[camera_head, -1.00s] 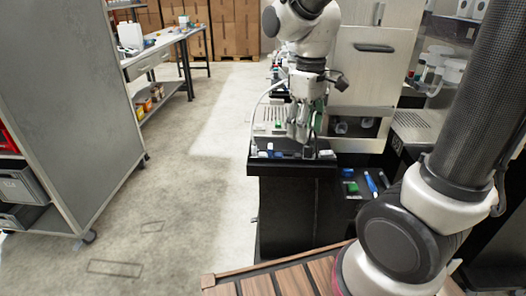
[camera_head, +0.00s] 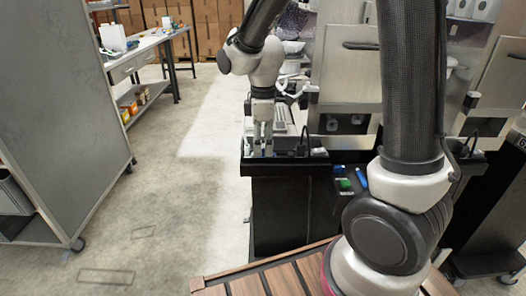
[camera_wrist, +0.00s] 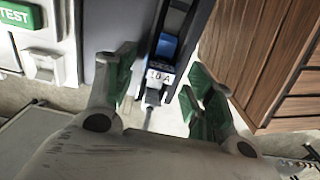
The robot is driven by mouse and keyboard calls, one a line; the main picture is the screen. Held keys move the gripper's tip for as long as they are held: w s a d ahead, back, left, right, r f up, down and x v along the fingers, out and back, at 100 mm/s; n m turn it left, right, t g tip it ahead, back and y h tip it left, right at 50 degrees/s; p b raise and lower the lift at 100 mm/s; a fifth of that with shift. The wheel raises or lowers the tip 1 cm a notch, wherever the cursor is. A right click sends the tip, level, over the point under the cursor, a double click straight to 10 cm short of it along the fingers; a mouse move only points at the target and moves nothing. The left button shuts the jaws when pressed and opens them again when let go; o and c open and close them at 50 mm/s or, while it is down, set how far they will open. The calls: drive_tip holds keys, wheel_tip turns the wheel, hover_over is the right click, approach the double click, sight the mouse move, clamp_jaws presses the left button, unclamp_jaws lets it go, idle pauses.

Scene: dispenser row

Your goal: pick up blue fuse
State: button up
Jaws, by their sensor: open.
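The blue fuse (camera_wrist: 166,47) shows at the top middle of the wrist view, a small blue block with a pale lower part marked "10 A". It sits in a dark narrow rail or slot. My gripper (camera_wrist: 162,80) is open, with green-padded fingers to the left and right of the fuse's lower end. The fuse appears between the fingers but apart from them. In the head view my gripper (camera_head: 263,142) points down over the left part of the black dispenser counter (camera_head: 290,168); the fuse there is too small to make out surely.
A white panel with a green TEST button (camera_wrist: 15,14) is at the left of the wrist view, and brown slatted wood (camera_wrist: 262,50) at the right. In the head view a green block (camera_head: 345,184) and a blue item (camera_head: 361,177) lie on a lower black shelf.

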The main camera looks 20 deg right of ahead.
sight(263, 146)
drive_tip(key=shift+f, duration=0.35)
drive_tip(key=c, duration=0.8)
drive_tip(key=shift+r, duration=0.1)
wheel_tip(263, 146, up, 10)
drive_tip(key=shift+r, duration=1.05)
idle(0.7)
drive_tip(key=shift+r, duration=1.4)
